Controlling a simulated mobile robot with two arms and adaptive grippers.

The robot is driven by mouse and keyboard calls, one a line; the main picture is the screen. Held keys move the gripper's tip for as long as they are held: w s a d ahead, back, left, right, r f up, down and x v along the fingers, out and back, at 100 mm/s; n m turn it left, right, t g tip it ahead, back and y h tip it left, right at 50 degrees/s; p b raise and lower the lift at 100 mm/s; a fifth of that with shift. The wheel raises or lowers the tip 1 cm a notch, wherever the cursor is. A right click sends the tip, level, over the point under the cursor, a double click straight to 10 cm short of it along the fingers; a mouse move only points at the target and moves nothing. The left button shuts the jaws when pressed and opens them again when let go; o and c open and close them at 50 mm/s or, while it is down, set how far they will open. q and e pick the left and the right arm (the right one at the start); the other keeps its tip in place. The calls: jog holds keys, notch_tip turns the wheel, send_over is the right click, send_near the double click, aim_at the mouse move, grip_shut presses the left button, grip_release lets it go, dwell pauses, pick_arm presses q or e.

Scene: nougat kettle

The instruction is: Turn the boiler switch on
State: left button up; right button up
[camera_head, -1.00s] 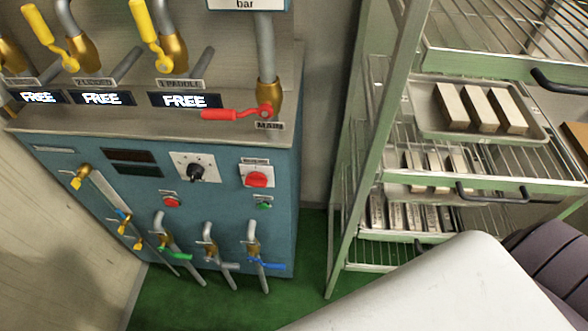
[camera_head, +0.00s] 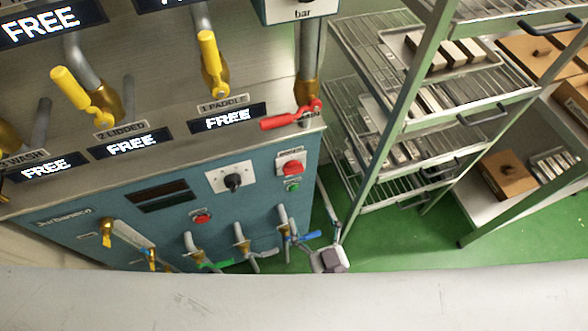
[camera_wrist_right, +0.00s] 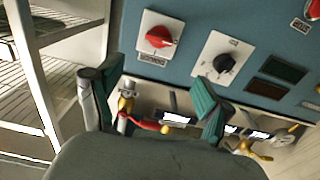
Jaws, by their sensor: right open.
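The blue boiler panel (camera_head: 262,215) carries a red rotary knob (camera_head: 291,168) on a white plate at its upper right. A black rotary knob (camera_head: 233,181) on another white plate sits to its left. Their labels are too small to read, so I cannot tell which is the boiler switch. My right gripper (camera_head: 328,260) is low, in front of the panel's right side. In the right wrist view my gripper (camera_wrist_right: 150,92) is open and empty, with the red knob (camera_wrist_right: 158,37) and black knob (camera_wrist_right: 223,62) beyond its fingers, apart from them. My left gripper is not in view.
A red MAIN valve handle (camera_head: 290,117) sticks out above the panel. Taps with a green handle (camera_head: 216,264) and a blue handle (camera_head: 305,237) stand below the knobs. A metal rack (camera_head: 398,118) with trays of bars stands close on the right. Green floor (camera_head: 400,240) shows below it.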

jog(key=p, duration=0.1)
send_near(295, 173)
jog(key=w, duration=0.2)
jog(key=x, duration=0.6)
jog(key=shift+a+r+p, duration=0.1)
jog(key=shift+a+p, duration=0.2)
jog(key=shift+p, duration=0.1)
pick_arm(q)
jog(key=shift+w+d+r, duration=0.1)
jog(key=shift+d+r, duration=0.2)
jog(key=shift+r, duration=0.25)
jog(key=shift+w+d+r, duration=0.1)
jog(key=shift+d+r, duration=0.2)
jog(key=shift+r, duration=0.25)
pick_arm(e)
jog(key=shift+x, duration=0.85)
jog(key=shift+c, duration=0.2)
jog(key=c, duration=1.1)
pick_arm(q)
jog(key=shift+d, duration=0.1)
